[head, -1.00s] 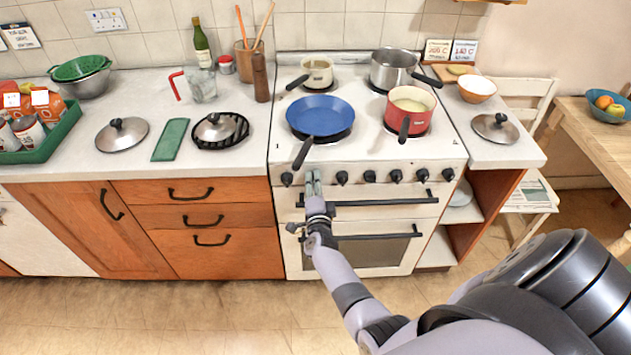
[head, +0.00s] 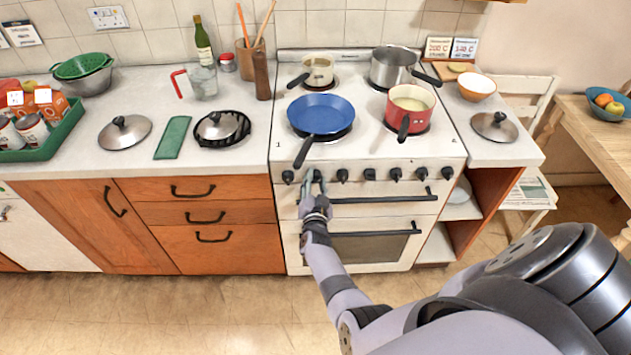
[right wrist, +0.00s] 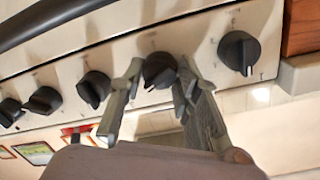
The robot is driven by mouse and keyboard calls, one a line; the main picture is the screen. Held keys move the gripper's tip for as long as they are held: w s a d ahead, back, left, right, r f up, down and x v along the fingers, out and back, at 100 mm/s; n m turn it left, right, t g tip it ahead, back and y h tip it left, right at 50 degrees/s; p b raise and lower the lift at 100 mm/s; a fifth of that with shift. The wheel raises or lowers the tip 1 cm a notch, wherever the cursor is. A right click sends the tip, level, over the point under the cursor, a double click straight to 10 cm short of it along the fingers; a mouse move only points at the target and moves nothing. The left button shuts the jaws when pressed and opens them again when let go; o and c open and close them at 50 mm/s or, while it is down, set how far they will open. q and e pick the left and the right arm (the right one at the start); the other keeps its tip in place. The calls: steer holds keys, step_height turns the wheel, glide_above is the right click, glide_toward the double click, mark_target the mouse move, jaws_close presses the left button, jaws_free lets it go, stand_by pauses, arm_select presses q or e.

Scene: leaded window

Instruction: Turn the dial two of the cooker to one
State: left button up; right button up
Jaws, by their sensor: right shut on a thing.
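The white cooker (head: 440,172) has a row of black dials along its front. The second dial from the left, dial two (head: 318,175), is partly covered by my right gripper (head: 313,187) in the head view. In the right wrist view, dial two (right wrist: 159,69) sits between the two fingers of my right gripper (right wrist: 158,88), which is shut on it. Its pointer setting is hard to read there. The leftmost dial (head: 288,177) shows at the right of the wrist view (right wrist: 239,52). My left gripper is not in view.
The oven handle bar (head: 375,199) runs just below the dials. A red pot (head: 410,108) and steel pot (head: 393,70) stand on the hob. Other dials (right wrist: 94,88) flank the gripper.

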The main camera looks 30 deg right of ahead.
steer(key=shift+f+n, duration=0.1)
steer(key=shift+n, duration=0.3)
steer(key=o, duration=1.2)
steer(key=shift+c, duration=0.2)
